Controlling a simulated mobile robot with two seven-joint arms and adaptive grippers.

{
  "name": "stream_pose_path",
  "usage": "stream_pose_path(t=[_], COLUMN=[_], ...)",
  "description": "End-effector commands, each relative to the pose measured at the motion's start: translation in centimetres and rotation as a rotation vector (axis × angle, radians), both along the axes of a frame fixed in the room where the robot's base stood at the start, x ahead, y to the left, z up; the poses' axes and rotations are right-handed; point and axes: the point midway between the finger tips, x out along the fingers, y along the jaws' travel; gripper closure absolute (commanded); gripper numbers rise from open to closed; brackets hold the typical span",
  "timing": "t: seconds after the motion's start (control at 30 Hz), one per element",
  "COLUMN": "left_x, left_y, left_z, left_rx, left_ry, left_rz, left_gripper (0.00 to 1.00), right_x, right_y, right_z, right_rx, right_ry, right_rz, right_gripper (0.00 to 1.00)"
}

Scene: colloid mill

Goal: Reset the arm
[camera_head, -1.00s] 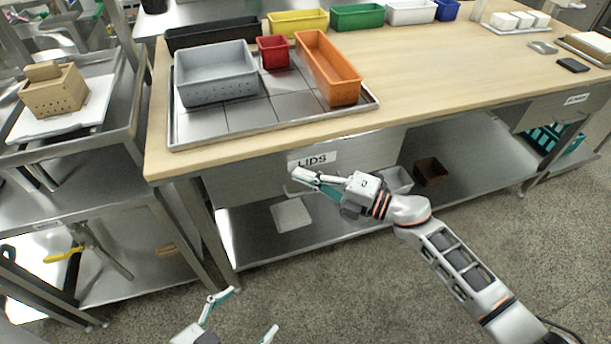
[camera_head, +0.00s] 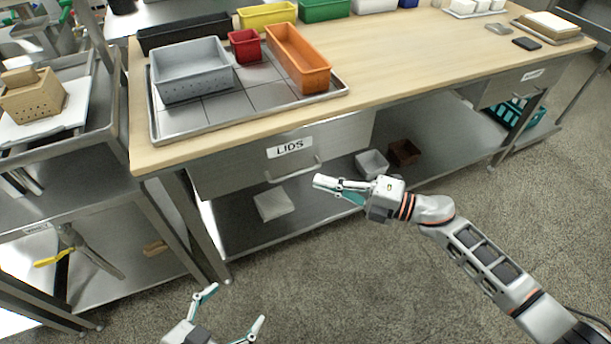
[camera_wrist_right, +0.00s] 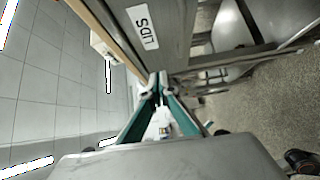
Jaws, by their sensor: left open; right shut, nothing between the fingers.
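My right gripper (camera_head: 335,187) comes in from the right in the head view and hangs in the air in front of the table, to the lower right of the drawer handle and apart from it. It is shut and empty, and its closed fingers (camera_wrist_right: 160,92) also show in the right wrist view. My left gripper (camera_head: 232,309) is low at the bottom of the head view above the floor, open with its fingers spread and nothing between them. The drawer labelled LIDS (camera_head: 235,165) shows above the right gripper and looks closed.
The wooden table (camera_head: 430,55) carries a steel tray (camera_head: 205,120) with a grey bin (camera_head: 190,75), a red bin (camera_head: 244,46) and an orange bin (camera_head: 299,62). Bins stand on the lower shelf (camera_head: 320,195). A steel rack (camera_head: 90,200) stands at left. The floor in front is free.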

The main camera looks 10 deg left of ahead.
Motion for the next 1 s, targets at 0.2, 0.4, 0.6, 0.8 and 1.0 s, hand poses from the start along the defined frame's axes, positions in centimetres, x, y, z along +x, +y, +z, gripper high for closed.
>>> stream_pose_path(t=[0.2, 0.4, 0.6, 0.8, 1.0], left_x=[-0.1, -0.3, -0.3, -0.2, -0.1], left_y=[0.0, 0.0, 0.0, 0.0, 0.0], left_z=[-0.2, -0.4, -0.4, -0.1, 0.0], left_rx=[0.001, 0.002, 0.001, 0.0, -0.001], left_ry=[0.004, 0.008, 0.008, 0.003, 0.001], left_rz=[0.0, 0.0, 0.0, 0.0, 0.001], left_gripper=[0.22, 0.22, 0.22, 0.22, 0.22], right_x=[-0.4, -0.4, -0.8, -0.7, -2.8], right_y=[-1.1, -1.1, -0.6, -4.1, -11.6], right_z=[-0.1, -0.2, -0.3, -1.3, -4.9], right_rx=[0.0, 0.007, 0.095, 0.2, 0.227], right_ry=[0.001, 0.006, 0.072, 0.241, 0.474], right_rz=[0.002, -0.01, -0.191, -0.55, -0.925], right_gripper=[1.0, 1.0, 1.0, 1.0, 1.0])
